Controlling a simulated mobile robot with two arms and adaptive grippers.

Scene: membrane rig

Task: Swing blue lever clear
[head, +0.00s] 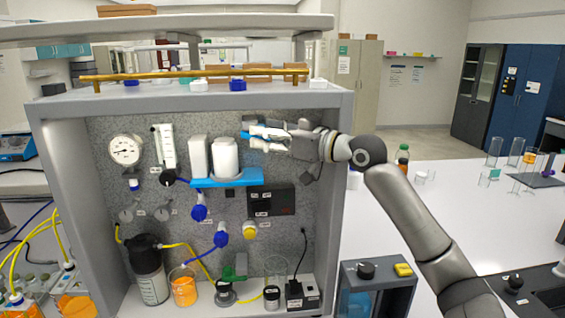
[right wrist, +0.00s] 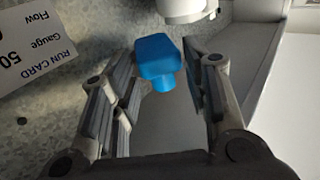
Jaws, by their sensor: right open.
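The blue lever (right wrist: 157,57) shows in the right wrist view as a blocky blue head with a short stub below it. It lies between the two fingertips of my right gripper (right wrist: 162,62), close to the left finger; I cannot tell whether they touch. In the head view my right gripper (head: 262,139) reaches in from the right, open, at the upper right of the grey speckled panel. Blue of the lever (head: 245,134) shows at its fingertips, and the fingers hide most of the rest. My left gripper is not in view.
A blue shelf (head: 226,181) with white canisters (head: 224,157) sits just left of and below my right gripper. The cabinet's right wall (head: 335,190) stands close to my right arm. Gauges, knobs, hoses and bottles fill the rest. A run card (right wrist: 40,40) shows in the wrist view.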

